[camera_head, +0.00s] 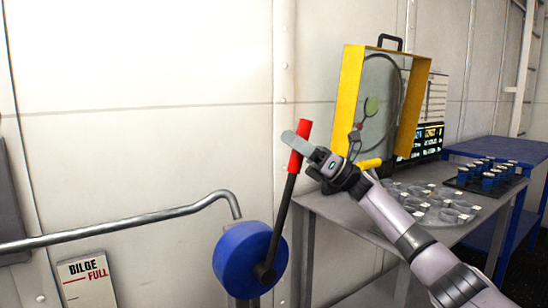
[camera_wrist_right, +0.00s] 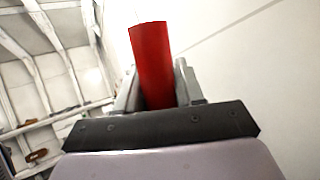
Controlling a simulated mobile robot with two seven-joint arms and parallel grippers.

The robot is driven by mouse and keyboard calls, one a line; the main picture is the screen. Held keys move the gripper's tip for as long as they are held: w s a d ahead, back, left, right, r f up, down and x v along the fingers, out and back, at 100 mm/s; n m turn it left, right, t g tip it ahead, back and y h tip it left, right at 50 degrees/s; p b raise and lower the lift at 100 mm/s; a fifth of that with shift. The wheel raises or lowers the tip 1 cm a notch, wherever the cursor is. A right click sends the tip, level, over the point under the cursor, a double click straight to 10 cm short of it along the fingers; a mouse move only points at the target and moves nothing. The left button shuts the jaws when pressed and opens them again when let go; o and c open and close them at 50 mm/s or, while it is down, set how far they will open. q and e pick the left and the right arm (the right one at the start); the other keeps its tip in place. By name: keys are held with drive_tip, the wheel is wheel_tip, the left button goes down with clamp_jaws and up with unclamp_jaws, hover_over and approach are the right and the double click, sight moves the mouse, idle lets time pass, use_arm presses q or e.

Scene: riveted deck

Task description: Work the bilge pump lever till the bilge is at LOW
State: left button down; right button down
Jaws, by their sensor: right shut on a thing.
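The bilge pump (camera_head: 240,258) is a blue round housing at the lower middle of the head view. Its black lever (camera_head: 281,215) rises from the hub and leans a little to the right, ending in a red grip (camera_head: 300,143). My right gripper (camera_head: 302,145) is shut on the red grip; the grip also stands between the fingers in the right wrist view (camera_wrist_right: 155,65). A white bilge sign (camera_head: 87,283) at the lower left reads "BILGE" with "FULL" in red; its lower part is cut off. My left gripper does not show.
A grey pipe (camera_head: 130,226) runs along the wall to the pump. Right of the lever stands a grey table (camera_head: 330,207) with a yellow frame (camera_head: 350,95), a screen, and several round dishes.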

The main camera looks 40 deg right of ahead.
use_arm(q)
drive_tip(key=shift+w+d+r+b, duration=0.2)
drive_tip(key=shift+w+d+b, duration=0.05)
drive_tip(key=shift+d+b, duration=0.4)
use_arm(e)
drive_tip(key=shift+s+d+f+m+t, duration=0.1)
drive_tip(key=shift+d+f+m+t, duration=0.15)
drive_tip(key=shift+d+m+t, duration=0.4)
drive_tip(key=shift+d+f+m+t, duration=0.15)
drive_tip(key=shift+d+f+t, duration=0.1)
drive_tip(key=shift+d, duration=0.7)
drive_tip(key=c, duration=0.8)
unclamp_jaws()
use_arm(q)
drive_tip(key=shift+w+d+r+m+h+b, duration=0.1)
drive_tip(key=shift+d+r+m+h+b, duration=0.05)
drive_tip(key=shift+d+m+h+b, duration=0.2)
use_arm(e)
drive_tip(key=v, duration=0.7)
drive_tip(key=shift+d, duration=0.1)
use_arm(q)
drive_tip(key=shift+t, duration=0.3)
